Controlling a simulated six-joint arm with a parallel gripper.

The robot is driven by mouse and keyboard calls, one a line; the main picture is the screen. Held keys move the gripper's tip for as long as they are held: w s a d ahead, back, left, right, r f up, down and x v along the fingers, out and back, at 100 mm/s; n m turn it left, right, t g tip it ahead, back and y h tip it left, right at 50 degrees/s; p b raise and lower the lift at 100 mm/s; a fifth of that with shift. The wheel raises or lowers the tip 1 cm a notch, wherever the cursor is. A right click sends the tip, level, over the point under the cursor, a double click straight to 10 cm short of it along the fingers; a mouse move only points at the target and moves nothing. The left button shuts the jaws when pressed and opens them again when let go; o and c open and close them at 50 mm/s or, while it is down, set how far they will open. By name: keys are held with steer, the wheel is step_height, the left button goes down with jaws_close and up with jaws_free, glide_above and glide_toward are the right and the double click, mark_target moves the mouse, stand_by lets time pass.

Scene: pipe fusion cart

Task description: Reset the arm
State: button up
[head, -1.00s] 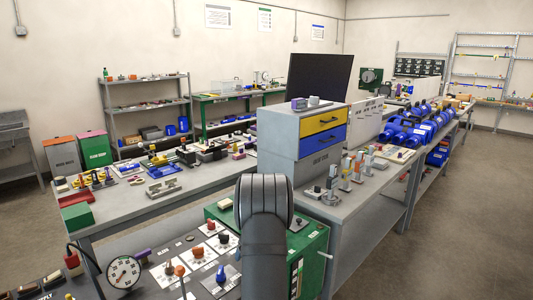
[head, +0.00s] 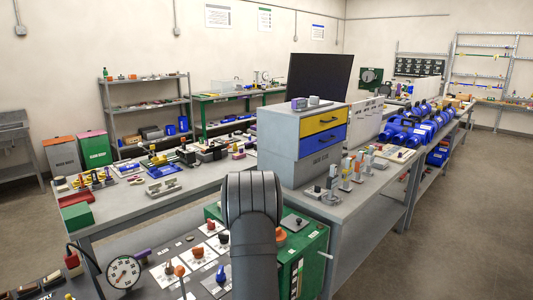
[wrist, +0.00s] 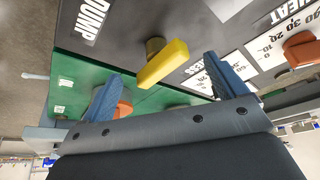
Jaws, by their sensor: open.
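My gripper (wrist: 162,70) shows in the wrist view with its two blue fingers spread wide apart. It is open, with nothing held. A yellow lever (wrist: 165,66) on the dark panel (wrist: 135,40), near the word "DUMP", appears between the fingers in the picture. I cannot tell how far it is from them. In the head view my grey arm hides the gripper and the lever. The dark panel there carries several knobs and a pressure gauge (head: 123,271).
A green box (head: 312,262) with an orange knob (head: 281,235) stands close to my arm. Beyond are a grey drawer cabinet (head: 290,130) and a crowded workbench (head: 210,178). In the wrist view, an orange knob (wrist: 302,48) sits by the "HEAT" scale. Open floor lies at right.

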steer(key=shift+a+m+h, duration=0.15)
steer(key=shift+m+h, duration=0.75)
steer(key=shift+m, duration=1.5)
steer(key=shift+w+a+m+g+h, duration=0.1)
steer(key=shift+m+g+h, duration=0.25)
steer(key=shift+m, duration=0.9)
steer(key=shift+m+g+h, duration=0.15)
steer(key=shift+m+h, duration=0.4)
steer(key=shift+m, duration=0.7)
steer(key=n+y, duration=0.1)
steer(key=n, duration=0.2)
steer(key=shift+n+t, duration=0.3)
steer(key=shift+d+n+y, duration=0.2)
steer(key=shift+n+y, duration=0.5)
steer(key=shift+n, duration=0.9)
steer(key=shift+m, duration=0.3)
